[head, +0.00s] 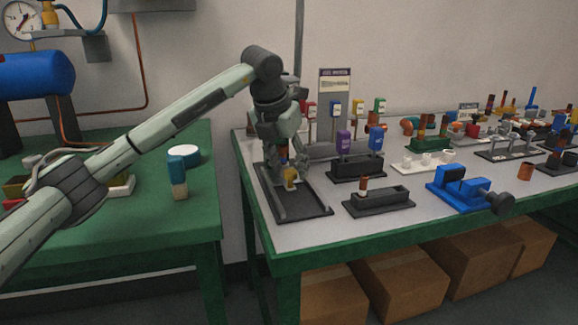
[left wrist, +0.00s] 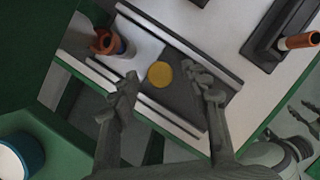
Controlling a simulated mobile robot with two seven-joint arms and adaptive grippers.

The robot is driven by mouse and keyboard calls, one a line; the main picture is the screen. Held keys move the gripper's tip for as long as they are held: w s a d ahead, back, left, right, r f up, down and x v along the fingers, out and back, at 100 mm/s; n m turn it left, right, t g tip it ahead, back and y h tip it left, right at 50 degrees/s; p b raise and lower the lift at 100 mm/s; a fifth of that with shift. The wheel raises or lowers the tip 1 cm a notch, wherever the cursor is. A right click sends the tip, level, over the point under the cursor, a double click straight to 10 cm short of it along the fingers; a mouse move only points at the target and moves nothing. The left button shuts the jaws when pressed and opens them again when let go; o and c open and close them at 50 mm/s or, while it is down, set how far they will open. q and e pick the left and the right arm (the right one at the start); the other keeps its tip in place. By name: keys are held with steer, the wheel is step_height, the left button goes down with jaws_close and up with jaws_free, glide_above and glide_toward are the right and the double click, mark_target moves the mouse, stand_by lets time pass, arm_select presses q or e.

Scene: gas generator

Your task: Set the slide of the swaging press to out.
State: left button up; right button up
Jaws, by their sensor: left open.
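The swaging press appears to be the long dark base (head: 303,208) with raised side rails at the left end of the grey-topped table. A yellow knob (head: 290,178) stands towards its far half. In the left wrist view, the knob is a round yellow disc (left wrist: 160,75) over the dark track (left wrist: 187,98) between pale-edged rails. An orange and dark upright part (left wrist: 106,42) stands at the track's far end. My left gripper (head: 290,172) points down over the base. Its open fingers (left wrist: 165,88) stand either side of the knob, with gaps visible.
Right of the press are a dark fixture with purple and blue blocks (head: 357,165), a dark block with a copper-coloured tube (head: 380,202) and a blue vise (head: 465,188). A green table (head: 130,235) stands left across a gap. Cardboard boxes (head: 405,285) lie below.

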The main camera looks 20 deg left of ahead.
arm_select(q)
steer(key=shift+w+f, duration=0.15)
steer(key=shift+f, duration=0.15)
jaws_close()
stand_by(0.3)
